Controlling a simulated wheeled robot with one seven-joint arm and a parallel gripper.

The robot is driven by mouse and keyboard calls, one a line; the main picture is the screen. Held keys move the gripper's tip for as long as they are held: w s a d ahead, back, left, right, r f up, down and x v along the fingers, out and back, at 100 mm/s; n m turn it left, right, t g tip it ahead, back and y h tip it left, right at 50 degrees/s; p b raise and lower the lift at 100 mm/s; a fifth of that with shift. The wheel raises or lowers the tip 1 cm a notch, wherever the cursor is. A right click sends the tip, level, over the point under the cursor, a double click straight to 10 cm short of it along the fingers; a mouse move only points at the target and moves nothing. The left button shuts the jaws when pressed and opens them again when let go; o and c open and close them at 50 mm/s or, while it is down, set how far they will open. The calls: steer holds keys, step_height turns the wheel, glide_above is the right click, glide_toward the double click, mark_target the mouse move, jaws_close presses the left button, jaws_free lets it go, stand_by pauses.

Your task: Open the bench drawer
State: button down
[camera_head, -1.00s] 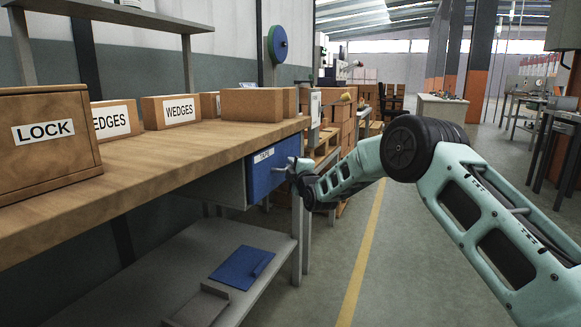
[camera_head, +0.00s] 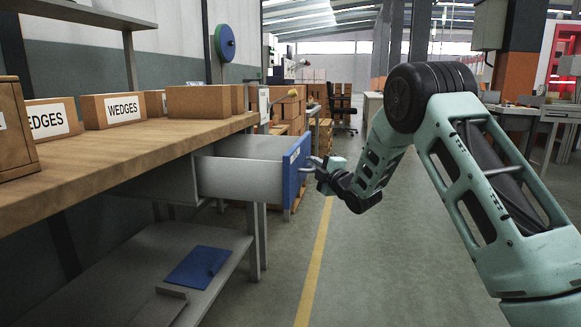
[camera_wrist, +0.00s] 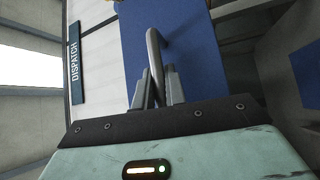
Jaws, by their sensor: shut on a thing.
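The bench drawer (camera_head: 240,176) has grey sides and a blue front (camera_head: 293,175), and it stands well out from under the wooden bench top (camera_head: 150,140). My gripper (camera_head: 318,165) is at the blue front, on its outer side. In the wrist view, my gripper's two fingers (camera_wrist: 156,88) are shut on the grey bar handle (camera_wrist: 153,45) of the drawer. The blue front (camera_wrist: 190,55) fills the middle of that view. The inside of the drawer is mostly hidden by its near side.
Boxes marked WEDGES (camera_head: 113,109) and a plain box (camera_head: 198,101) stand on the bench. A lower shelf (camera_head: 130,270) holds a blue piece (camera_head: 198,266). Stacked boxes (camera_head: 290,118) stand behind the drawer. The floor (camera_head: 390,265) right of the bench is clear, with a yellow line.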

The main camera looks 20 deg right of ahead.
steer(key=s+d, duration=0.5)
steer(key=d, duration=0.2)
steer(key=shift+b, duration=0.45)
steer(key=c, duration=1.5)
jaws_free()
steer(key=shift+o, duration=0.2)
steer(key=shift+s, duration=0.15)
steer(key=s+d+f+p, duration=0.2)
steer(key=s, duration=1.5)
steer(key=shift+d+f+p, duration=0.2)
steer(key=shift+d+p, duration=0.1)
steer(key=shift+p, duration=0.1)
steer(key=shift+w, duration=0.1)
